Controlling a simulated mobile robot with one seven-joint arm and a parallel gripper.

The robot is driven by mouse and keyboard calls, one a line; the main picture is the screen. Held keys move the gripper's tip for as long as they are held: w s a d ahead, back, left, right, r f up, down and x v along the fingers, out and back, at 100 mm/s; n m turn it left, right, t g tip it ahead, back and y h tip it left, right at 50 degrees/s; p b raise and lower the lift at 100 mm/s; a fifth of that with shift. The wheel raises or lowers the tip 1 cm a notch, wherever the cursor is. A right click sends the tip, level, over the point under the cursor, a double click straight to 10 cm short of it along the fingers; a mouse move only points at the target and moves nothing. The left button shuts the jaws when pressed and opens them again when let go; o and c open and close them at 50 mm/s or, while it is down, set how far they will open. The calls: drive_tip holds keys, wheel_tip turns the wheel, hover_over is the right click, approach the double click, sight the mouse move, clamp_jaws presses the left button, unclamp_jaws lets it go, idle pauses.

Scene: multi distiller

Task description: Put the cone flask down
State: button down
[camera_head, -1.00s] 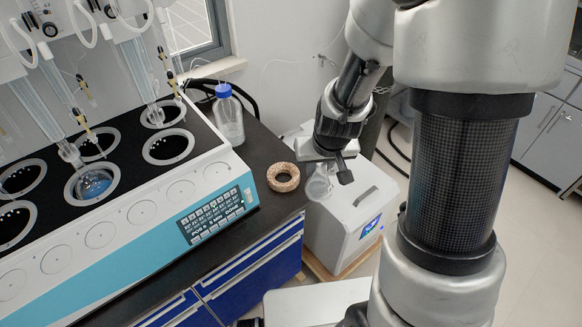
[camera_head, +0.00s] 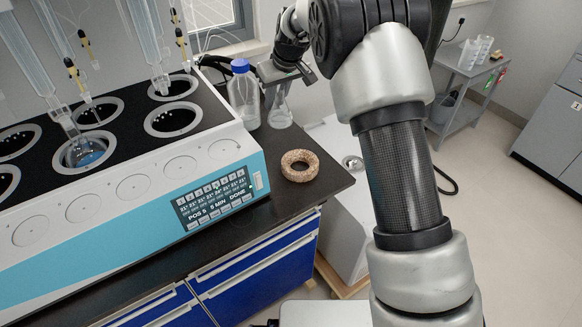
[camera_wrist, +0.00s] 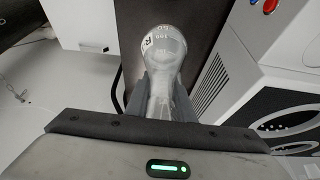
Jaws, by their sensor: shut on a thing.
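The cone flask (camera_head: 280,108) is clear glass and hangs upright from my gripper (camera_head: 284,82), over the back part of the dark bench beside a blue-capped bottle. In the wrist view the flask (camera_wrist: 164,48) shows between the two fingers of my gripper (camera_wrist: 163,95), which are shut on its neck. Its base is close to the bench top; I cannot tell whether it touches. A cork ring (camera_head: 300,166) lies flat on the dark bench (camera_head: 262,212), in front of the flask.
The blue-capped bottle (camera_head: 243,94) stands just left of the flask. The multi distiller (camera_head: 130,175) fills the left of the bench, its display reading "DONE". Bare bench lies around the ring. A white box (camera_head: 345,225) stands on the floor beyond the bench's right edge.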

sight(282, 104)
drive_tip(key=shift+w+a+f, duration=0.15)
drive_tip(key=shift+a+f, duration=0.1)
wheel_tip(282, 104, down, 9)
drive_tip(key=shift+f+b, duration=0.2)
drive_tip(key=shift+b, duration=0.5)
drive_tip(key=shift+f, duration=0.2)
drive_tip(key=c, duration=1.5)
unclamp_jaws()
drive_tip(key=shift+c, duration=0.2)
drive_tip(key=shift+r, duration=0.25)
drive_tip(key=p+v, duration=0.1)
drive_tip(key=v, duration=1.1)
